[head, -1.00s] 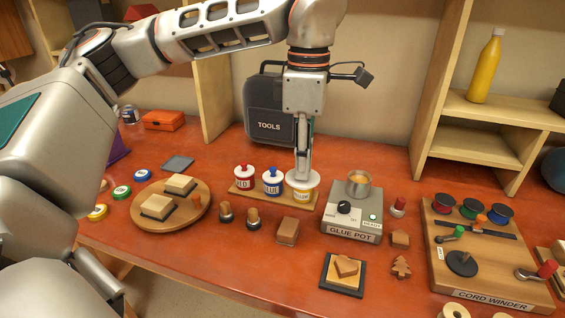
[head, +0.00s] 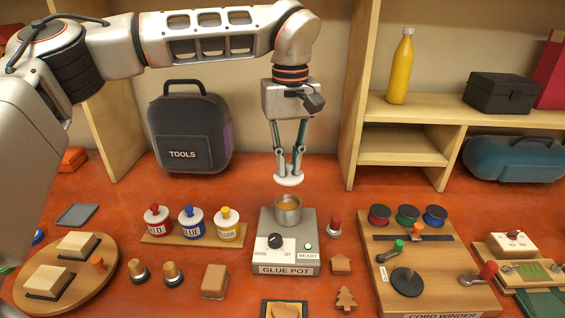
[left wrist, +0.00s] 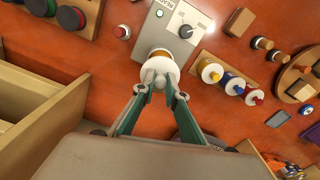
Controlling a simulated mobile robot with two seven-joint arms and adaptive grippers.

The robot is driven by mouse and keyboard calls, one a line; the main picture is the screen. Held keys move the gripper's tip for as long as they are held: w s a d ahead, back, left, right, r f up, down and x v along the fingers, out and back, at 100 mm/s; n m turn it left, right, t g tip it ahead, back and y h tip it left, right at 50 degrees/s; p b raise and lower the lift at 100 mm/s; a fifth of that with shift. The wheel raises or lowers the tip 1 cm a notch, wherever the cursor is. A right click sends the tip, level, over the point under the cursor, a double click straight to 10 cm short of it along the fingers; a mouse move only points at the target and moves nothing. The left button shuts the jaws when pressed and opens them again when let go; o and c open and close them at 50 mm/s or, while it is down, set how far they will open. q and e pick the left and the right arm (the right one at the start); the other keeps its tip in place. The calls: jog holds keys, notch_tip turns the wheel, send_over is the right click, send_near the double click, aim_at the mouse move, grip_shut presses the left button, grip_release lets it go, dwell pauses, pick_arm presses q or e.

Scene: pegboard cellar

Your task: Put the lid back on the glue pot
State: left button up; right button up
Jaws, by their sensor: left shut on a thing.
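The glue pot (head: 288,211) is a small metal pot with amber glue inside, open at the top. It sits on a grey base (head: 288,268) labelled GLUE POT, with a dial and a green light by READY. My left gripper (head: 289,168) points down, shut on the white round lid (head: 289,181). The lid is held level, apart from the pot and just above its rim in the head view. In the left wrist view the lid (left wrist: 158,69) sits between the fingertips (left wrist: 158,80) and hides most of the pot. My right gripper is not in view.
Red, blue and yellow bottles stand on a wooden rack (head: 193,240) left of the base. A red-topped stamp (head: 334,227) stands close right of it, with the cord winder board (head: 440,272) beyond. A black tool case (head: 189,135) stands behind.

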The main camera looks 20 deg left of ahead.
aim_at(289, 177)
pick_arm(q)
jog(key=shift+f+b, duration=0.45)
jog(key=shift+b, duration=0.1)
jog(key=shift+f+b, duration=0.55)
jog(key=shift+b, duration=0.1)
notch_tip(289, 177, down, 3)
jog(key=b, duration=0.2)
jog(key=shift+r+b, duration=0.2)
jog(key=shift+b, duration=0.2)
jog(key=shift+f, duration=0.3)
jog(key=shift+s+f, duration=0.1)
jog(key=shift+f, duration=0.45)
